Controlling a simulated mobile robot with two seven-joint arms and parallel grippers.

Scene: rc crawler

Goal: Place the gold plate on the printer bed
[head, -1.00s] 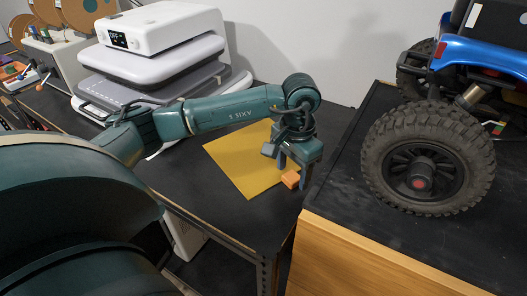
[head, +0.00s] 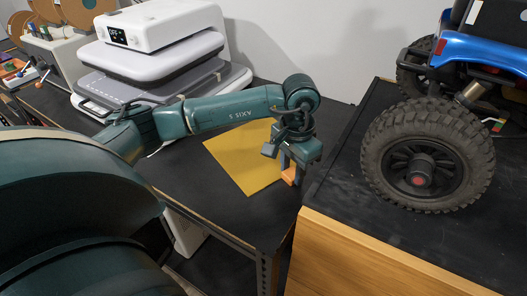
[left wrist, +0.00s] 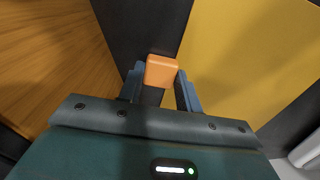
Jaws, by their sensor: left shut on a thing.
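The gold plate (head: 238,162) lies flat on the black table in the head view. It also fills the upper right of the left wrist view (left wrist: 245,55). My left gripper (head: 290,170) points down at the plate's right corner. It is shut on an orange block (left wrist: 161,70), which sits between its fingers at the plate's edge. I cannot tell whether the block is joined to the plate. The gripper and block hide that corner in the head view. My right gripper is not in view. I cannot make out a printer bed for certain.
A white press-like machine (head: 160,30) with a display stands at the back left. A blue crawler with a big black tyre (head: 425,155) stands on a raised wooden box (head: 365,262) close to the right of my gripper. Bare black table lies left of the plate.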

